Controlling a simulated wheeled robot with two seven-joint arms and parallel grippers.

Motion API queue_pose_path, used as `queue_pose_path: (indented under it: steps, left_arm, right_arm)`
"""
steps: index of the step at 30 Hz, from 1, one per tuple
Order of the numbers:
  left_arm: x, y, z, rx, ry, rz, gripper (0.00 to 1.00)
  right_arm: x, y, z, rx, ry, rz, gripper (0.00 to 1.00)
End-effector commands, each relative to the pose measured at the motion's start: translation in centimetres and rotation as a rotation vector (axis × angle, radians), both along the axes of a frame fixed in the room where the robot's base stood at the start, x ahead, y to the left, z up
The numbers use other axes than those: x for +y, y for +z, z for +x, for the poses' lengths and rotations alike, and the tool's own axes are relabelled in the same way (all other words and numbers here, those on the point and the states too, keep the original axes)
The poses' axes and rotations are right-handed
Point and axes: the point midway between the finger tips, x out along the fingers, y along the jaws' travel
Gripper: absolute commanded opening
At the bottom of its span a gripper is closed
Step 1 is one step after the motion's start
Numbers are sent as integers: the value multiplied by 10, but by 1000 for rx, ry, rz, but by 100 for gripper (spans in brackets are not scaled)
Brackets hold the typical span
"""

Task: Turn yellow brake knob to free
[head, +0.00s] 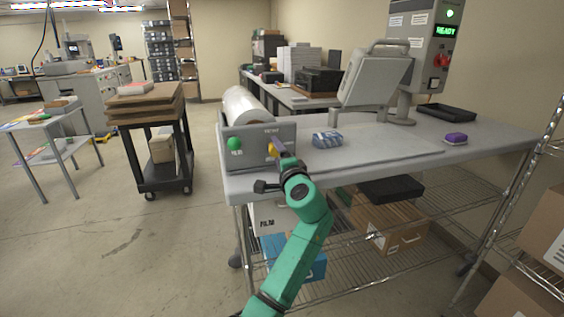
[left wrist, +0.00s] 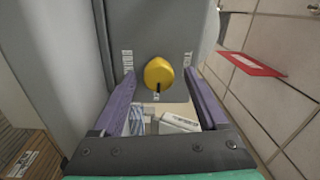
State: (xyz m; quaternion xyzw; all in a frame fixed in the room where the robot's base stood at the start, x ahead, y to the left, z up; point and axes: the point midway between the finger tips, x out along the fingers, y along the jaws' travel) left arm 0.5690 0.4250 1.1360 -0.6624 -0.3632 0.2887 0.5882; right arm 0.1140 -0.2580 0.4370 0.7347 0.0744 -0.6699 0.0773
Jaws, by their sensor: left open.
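The yellow brake knob (head: 272,149) is on the front of a grey panel (head: 256,162), below a small label. In the left wrist view the yellow knob (left wrist: 158,72) has a dark mark at its lower edge. Blurred lettering stands on the panel to either side of it. My left gripper (head: 278,146) is open, its purple fingers pointing at the panel. In the left wrist view its fingertips lie left and right of the knob, with gaps; I cannot tell whether they reach its depth. My right gripper is not in view.
A green knob (head: 234,144) sits left on the same panel, with a white film roll (head: 243,106) behind. The panel stands on a grey table (head: 375,148). A striped pack (head: 327,139) and a purple block (head: 455,139) lie right. A loaded cart (head: 166,187) stands left.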

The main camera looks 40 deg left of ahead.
Motion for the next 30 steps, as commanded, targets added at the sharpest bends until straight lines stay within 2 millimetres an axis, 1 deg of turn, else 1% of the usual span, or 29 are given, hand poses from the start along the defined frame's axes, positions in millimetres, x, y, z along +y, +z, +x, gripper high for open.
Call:
queue_pose_path:
  steps: [1, 5, 12, 15, 18, 20, 30]
  left_arm:
    - [-6, -3, -3, 1, -2, -1, 76]
    - [-29, -7, -19, -1, -4, -4, 76]
    - [-85, -10, -60, -2, -2, -5, 76]
    - [-101, -9, -72, -1, 1, -2, 76]
    - [-110, -8, -78, -1, 2, -2, 76]
    - [-112, -7, -80, -1, 3, -1, 76]
    - [-112, -6, -80, -1, 2, -1, 76]
  right_arm:
    - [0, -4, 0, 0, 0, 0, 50]
    - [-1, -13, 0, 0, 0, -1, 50]
    - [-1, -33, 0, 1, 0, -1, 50]
    - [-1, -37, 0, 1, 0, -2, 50]
    - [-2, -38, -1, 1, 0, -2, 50]
    - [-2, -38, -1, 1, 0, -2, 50]
    - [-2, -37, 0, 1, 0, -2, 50]
